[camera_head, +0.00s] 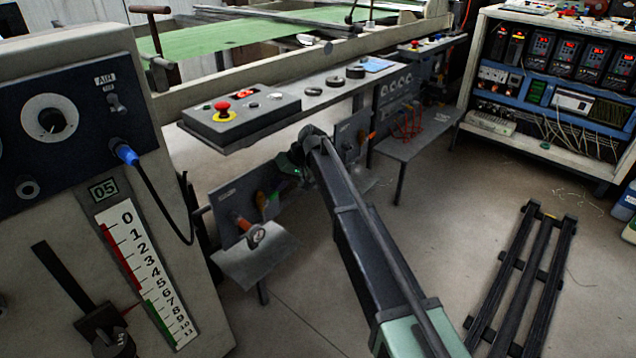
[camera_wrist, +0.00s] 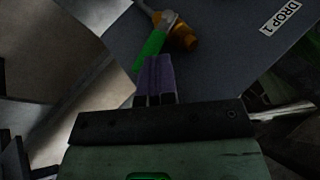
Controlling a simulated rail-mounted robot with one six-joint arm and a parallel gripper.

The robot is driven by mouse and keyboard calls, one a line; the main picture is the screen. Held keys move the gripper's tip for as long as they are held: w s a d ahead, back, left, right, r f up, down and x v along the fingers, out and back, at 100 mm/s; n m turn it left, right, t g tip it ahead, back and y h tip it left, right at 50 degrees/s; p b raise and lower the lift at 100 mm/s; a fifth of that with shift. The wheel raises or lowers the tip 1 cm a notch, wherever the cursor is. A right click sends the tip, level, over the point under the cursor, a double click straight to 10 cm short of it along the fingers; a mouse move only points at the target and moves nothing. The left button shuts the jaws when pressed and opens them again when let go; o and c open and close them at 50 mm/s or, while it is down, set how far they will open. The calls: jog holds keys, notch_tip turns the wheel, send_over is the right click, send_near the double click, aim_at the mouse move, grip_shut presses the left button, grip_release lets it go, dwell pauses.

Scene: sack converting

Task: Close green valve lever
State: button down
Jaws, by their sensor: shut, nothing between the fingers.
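The green valve lever (camera_wrist: 152,46) shows in the wrist view, slanting from its pivot at upper right down to the lower left. An orange-brown fitting (camera_wrist: 184,37) sits just right of it, on a dark panel (camera_wrist: 225,50) marked DROP 1. My gripper (camera_wrist: 159,62) is shut and empty. Its fingertips overlap the lower part of the lever in the picture; I cannot tell whether they touch it. In the head view the green lever (camera_head: 262,204) is small on the dark panel, and my gripper (camera_head: 287,168) is up and right of it, its fingers hard to make out.
An orange handle (camera_head: 240,222) and a small round gauge (camera_head: 257,236) sit on the same panel, above a metal shelf (camera_head: 255,265). A control box (camera_head: 240,117) with a red button overhangs the area. A black rack (camera_head: 525,280) lies on the open floor at right.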

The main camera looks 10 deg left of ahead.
jog(key=shift+w+d+f+b, duration=0.15)
jog(key=shift+w+f+b, duration=0.1)
jog(key=shift+f+b, duration=0.2)
jog(key=shift+w+d+f+b, duration=0.1)
jog(key=shift+w+f+b, duration=0.2)
jog(key=shift+f, duration=0.2)
jog(key=shift+d+f, duration=0.1)
jog(key=shift+d, duration=0.05)
jog(key=shift+s+a+f+b, duration=0.1)
jog(key=shift+s+b, duration=0.1)
jog(key=shift+s, duration=0.2)
jog(key=shift+s+a+f+b, duration=0.1)
jog(key=shift+s+b, duration=0.05)
jog(key=shift+s, duration=0.2)
jog(key=w+d+r+p, duration=1)
jog(key=d+r+p, duration=0.4)
jog(key=r+p, duration=0.1)
jog(key=shift+w+d+r, duration=0.15)
